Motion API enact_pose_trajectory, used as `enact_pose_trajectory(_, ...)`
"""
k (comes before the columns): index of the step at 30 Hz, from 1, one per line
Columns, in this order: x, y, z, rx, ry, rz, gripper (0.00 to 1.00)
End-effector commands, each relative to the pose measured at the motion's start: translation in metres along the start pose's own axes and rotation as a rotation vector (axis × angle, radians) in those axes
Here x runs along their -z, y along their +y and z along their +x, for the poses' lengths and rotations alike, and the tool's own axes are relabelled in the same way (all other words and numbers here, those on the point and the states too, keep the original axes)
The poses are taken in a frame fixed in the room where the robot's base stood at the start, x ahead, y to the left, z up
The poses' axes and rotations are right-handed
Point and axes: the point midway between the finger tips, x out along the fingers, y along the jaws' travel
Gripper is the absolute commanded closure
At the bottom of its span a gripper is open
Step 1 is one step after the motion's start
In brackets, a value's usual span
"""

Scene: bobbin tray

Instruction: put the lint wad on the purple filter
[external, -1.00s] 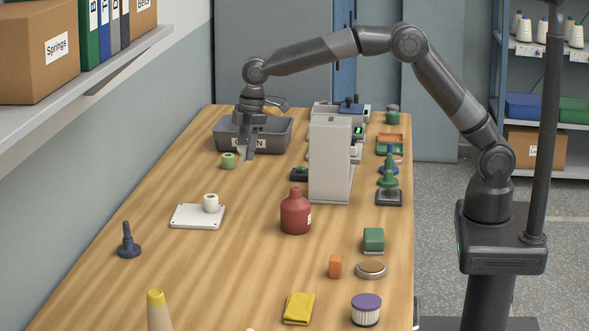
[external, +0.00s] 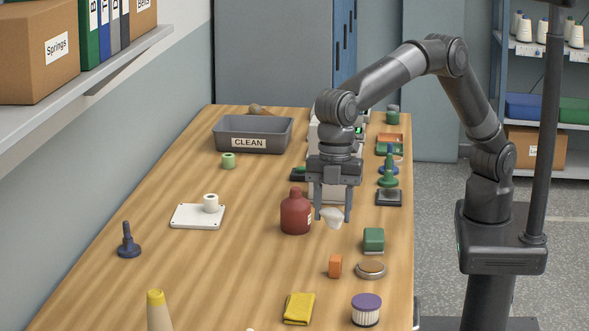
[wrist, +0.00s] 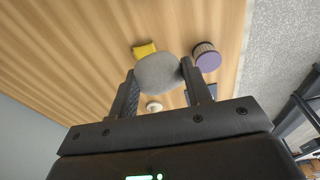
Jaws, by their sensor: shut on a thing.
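My gripper (external: 333,216) is shut on the lint wad (external: 331,219), a pale, lumpy piece held between the fingertips above the table, just right of the red bottle. In the wrist view the lint wad (wrist: 158,72) looks grey and fills the gap between the fingers. The purple filter (external: 366,309) stands upright at the front right of the table, with a purple top and a white pleated side. It also shows in the wrist view (wrist: 207,58), beyond the right finger. It is apart from the wad, and nothing lies on its top.
A red bottle (external: 295,212) stands close left of my gripper. A green block (external: 374,239), a round brown-topped tin (external: 371,269) and an orange block (external: 335,266) lie between gripper and filter. A yellow cloth (external: 299,308) is left of the filter. The CLEAN bin (external: 285,133) is far back.

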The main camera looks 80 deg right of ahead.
Motion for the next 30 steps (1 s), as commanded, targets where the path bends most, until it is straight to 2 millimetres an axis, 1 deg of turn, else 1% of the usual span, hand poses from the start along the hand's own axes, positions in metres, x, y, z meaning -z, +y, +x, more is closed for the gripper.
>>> enact_pose_trajectory(1, 0.007, -0.011, 0.000, 0.003, 0.000, -0.022, 0.76)
enact_pose_trajectory(3, 0.013, -0.021, 0.000, 0.006, 0.000, -0.042, 0.76)
enact_pose_trajectory(5, 0.017, -0.027, 0.002, 0.008, -0.001, -0.054, 0.76)
enact_pose_trajectory(8, 0.027, -0.036, 0.010, 0.010, -0.002, -0.062, 0.76)
enact_pose_trajectory(18, 0.082, -0.077, 0.064, 0.010, -0.001, -0.063, 0.76)
enact_pose_trajectory(21, 0.094, -0.085, 0.075, 0.010, -0.001, -0.061, 0.76)
enact_pose_trajectory(25, 0.103, -0.091, 0.083, 0.009, -0.001, -0.060, 0.76)
enact_pose_trajectory(28, 0.104, -0.092, 0.087, 0.009, -0.001, -0.058, 0.76)
enact_pose_trajectory(30, 0.103, -0.092, 0.094, 0.009, -0.002, -0.058, 0.76)
